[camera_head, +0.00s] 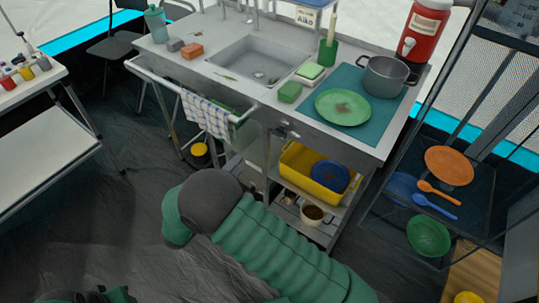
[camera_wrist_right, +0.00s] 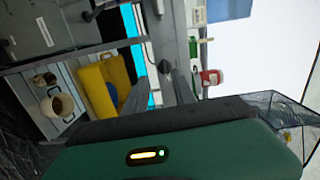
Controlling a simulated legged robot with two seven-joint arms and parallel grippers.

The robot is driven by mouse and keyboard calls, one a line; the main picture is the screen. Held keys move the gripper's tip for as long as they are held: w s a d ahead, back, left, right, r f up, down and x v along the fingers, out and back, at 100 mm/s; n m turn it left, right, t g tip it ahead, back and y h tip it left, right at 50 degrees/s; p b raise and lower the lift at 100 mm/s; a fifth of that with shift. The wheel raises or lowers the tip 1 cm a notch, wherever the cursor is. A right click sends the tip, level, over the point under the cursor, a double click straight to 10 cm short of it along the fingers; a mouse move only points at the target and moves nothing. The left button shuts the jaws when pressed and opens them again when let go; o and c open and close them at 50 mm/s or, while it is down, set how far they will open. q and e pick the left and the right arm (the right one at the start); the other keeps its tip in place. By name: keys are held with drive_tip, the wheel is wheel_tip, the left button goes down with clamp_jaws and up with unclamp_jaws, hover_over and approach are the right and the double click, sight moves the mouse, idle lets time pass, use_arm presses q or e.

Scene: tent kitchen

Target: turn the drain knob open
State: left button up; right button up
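The drain knob (camera_head: 283,131) is a small dark knob on the front of the sink counter (camera_head: 345,143), below and to the right of the sink basin (camera_head: 258,62). My left gripper is not clearly in view.
A checked towel (camera_head: 206,113) hangs on a rail left of the knob. A rack with plates stands at the right. The floor at left is clear.

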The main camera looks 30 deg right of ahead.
sight(281, 133)
drive_tip(key=w+d+m+h+b, duration=0.1)
drive_tip(key=w+d, duration=0.3)
drive_tip(key=d, duration=1.2)
drive_tip(key=shift+d+f+g+b, duration=0.15)
drive_tip(key=shift+f+g+b, duration=0.05)
drive_tip(key=shift+g+b, duration=0.2)
clamp_jaws()
